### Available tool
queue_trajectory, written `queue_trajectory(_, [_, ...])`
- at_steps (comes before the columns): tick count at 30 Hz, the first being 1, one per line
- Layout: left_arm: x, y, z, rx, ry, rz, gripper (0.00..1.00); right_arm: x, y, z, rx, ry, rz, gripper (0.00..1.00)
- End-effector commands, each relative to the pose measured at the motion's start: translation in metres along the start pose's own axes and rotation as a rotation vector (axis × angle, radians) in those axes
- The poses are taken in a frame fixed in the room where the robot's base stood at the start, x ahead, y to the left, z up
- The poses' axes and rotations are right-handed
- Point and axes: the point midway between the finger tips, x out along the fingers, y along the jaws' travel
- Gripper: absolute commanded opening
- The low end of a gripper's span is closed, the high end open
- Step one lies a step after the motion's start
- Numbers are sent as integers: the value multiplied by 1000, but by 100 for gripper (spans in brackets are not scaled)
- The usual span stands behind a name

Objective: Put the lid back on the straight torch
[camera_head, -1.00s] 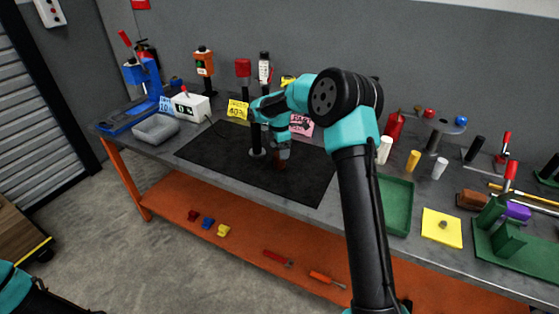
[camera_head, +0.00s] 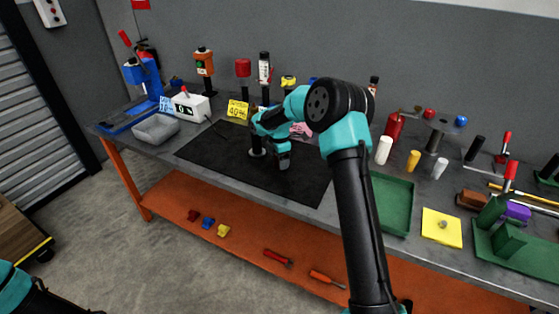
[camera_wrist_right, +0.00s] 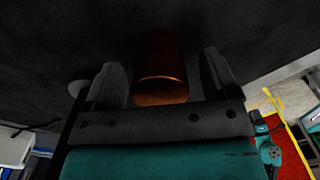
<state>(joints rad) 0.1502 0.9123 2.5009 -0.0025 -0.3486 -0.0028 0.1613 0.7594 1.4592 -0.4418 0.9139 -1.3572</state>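A copper-coloured cylinder (camera_wrist_right: 161,68) shows in the right wrist view between the two fingers of my right gripper (camera_wrist_right: 166,78), with a small gap on each side. I cannot tell whether it is the lid or part of the torch. In the head view my right gripper (camera_head: 283,163) is low over the black mat (camera_head: 305,188) and hides the cylinder. A dark upright post (camera_head: 256,138) with a pale round foot stands on the mat just left of the gripper. I cannot make out a torch with certainty. My left gripper is out of view.
A grey tray (camera_head: 155,130) and a white display box (camera_head: 191,107) stand left of the mat. A green tray (camera_head: 393,205) and a yellow pad (camera_head: 441,228) lie to the right. Several bottles and tools line the back. The mat's front is clear.

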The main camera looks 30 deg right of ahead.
Motion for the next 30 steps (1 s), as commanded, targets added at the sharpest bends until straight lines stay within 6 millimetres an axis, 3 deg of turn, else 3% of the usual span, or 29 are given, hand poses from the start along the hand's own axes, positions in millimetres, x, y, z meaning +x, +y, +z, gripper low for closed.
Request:
queue_trajectory(2, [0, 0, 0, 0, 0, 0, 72, 0, 0, 0, 0, 0, 0, 74])
queue_trajectory(18, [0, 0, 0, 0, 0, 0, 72, 0, 0, 0, 0, 0, 0, 22])
queue_trajectory(30, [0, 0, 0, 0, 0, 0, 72, -9, 0, 0, 0, 0, 2, 22])
